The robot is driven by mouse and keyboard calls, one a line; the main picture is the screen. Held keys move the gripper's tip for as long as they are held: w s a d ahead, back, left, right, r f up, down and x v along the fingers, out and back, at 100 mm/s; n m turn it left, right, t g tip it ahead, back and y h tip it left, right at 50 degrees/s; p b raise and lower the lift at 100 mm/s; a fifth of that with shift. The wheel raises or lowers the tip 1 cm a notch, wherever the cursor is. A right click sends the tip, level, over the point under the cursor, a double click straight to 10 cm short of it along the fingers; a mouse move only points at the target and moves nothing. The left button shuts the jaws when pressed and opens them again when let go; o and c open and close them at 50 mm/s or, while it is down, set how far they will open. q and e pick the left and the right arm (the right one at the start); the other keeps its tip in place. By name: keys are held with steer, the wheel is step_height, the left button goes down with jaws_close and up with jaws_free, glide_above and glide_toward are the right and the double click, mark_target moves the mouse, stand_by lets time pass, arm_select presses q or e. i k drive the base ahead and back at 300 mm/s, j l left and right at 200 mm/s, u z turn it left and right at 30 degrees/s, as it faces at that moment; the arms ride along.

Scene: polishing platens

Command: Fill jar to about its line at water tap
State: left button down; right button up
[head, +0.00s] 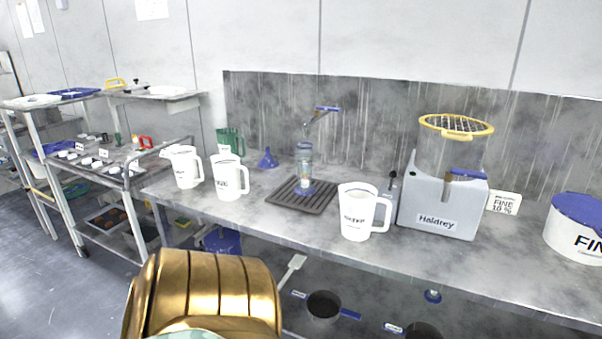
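A tall clear vessel (304,165), which looks like the jar, stands upright on a dark slatted drain grate (318,200) on the grey bench. It has a pale label band and blue at its foot. The water tap (318,116), with a blue lever, comes out of the back wall, and its spout is just above the vessel. Whether water is running, the water level and the fill line are too small to tell. Neither of my grippers is in view.
White jugs (229,178) and a green jug (230,142) stand left of the grate, with a blue funnel (267,158) behind. Another white jug (356,214) stands to its right, beside a grey Haldrey machine (438,212). A white tub (576,240) is far right. Wheeled racks stand left.

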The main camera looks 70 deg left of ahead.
mark_target(329, 109)
steer(key=u, duration=2.3)
steer(key=i+j, duration=0.35)
steer(key=i+j+z, duration=0.1)
steer(key=i+j, duration=0.25)
steer(key=j, duration=0.15)
steer(key=i+j+z, duration=0.1)
steer(key=i+j, duration=0.6)
steer(key=j, duration=0.25)
steer(key=i+j+z, duration=0.1)
steer(key=i+j, duration=0.2)
steer(key=j, duration=0.15)
